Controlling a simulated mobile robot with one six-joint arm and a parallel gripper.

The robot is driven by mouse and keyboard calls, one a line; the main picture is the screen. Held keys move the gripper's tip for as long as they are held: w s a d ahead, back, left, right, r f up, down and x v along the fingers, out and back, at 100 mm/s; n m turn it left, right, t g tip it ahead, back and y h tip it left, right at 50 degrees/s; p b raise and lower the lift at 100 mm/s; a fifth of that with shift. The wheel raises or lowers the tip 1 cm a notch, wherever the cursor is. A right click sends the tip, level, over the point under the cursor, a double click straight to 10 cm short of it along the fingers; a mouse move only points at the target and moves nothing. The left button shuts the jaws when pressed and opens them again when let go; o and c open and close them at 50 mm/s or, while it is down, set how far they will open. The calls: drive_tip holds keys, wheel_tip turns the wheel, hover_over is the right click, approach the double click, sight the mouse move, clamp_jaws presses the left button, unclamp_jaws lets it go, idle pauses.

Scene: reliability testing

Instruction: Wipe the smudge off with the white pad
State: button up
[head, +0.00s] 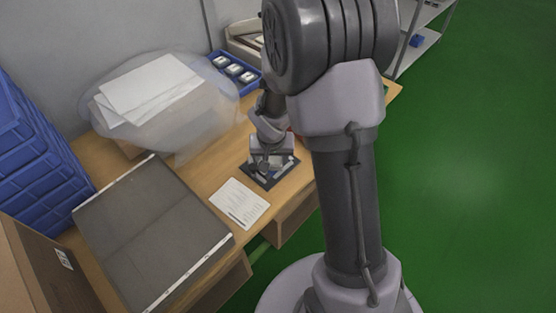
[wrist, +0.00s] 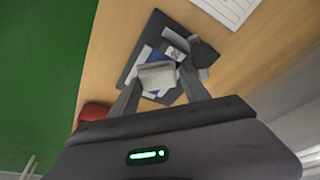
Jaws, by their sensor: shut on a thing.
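My gripper (wrist: 160,75) points down over a dark flat plate (wrist: 157,30) and is shut on the white pad (wrist: 157,76), which sits between its two grey fingers. The plate lies on the wooden bench and carries a blue and white patch, partly hidden by the pad. A dark roundish piece (wrist: 203,53) shows beside the right finger. In the head view my gripper (head: 268,164) is over the same plate (head: 262,183). I cannot make out the smudge for certain, nor whether the pad touches the plate.
A printed sheet (head: 239,203) lies close to the plate. A large grey panel (head: 150,235) covers the bench at left. A blue tray (head: 235,72) and a clear bag with white sheets (head: 150,90) stand behind. A red object (wrist: 94,111) is near the bench edge.

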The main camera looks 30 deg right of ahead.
drive_tip(key=shift+s+a+f, duration=0.35)
drive_tip(key=shift+s+a, duration=0.15)
drive_tip(key=shift+s, duration=0.05)
clamp_jaws()
drive_tip(key=shift+w+d+r+p, duration=0.3)
drive_tip(key=shift+d+p, duration=0.15)
drive_tip(key=shift+p, duration=0.25)
drive_tip(key=shift+w+d+p, duration=0.35)
drive_tip(key=shift+w+d, duration=0.05)
drive_tip(key=shift+d, duration=0.15)
drive_tip(key=d+p, duration=0.1)
drive_tip(key=w+d+p, duration=0.1)
drive_tip(key=d, duration=0.1)
drive_tip(key=shift+w+r, duration=0.1)
drive_tip(key=shift+r, duration=0.1)
drive_tip(key=shift+w+d+f, duration=0.1)
drive_tip(key=shift+d, duration=0.2)
wheel_tip(320, 180, up, 6)
drive_tip(key=p, duration=0.4)
drive_tip(key=shift+p, duration=0.35)
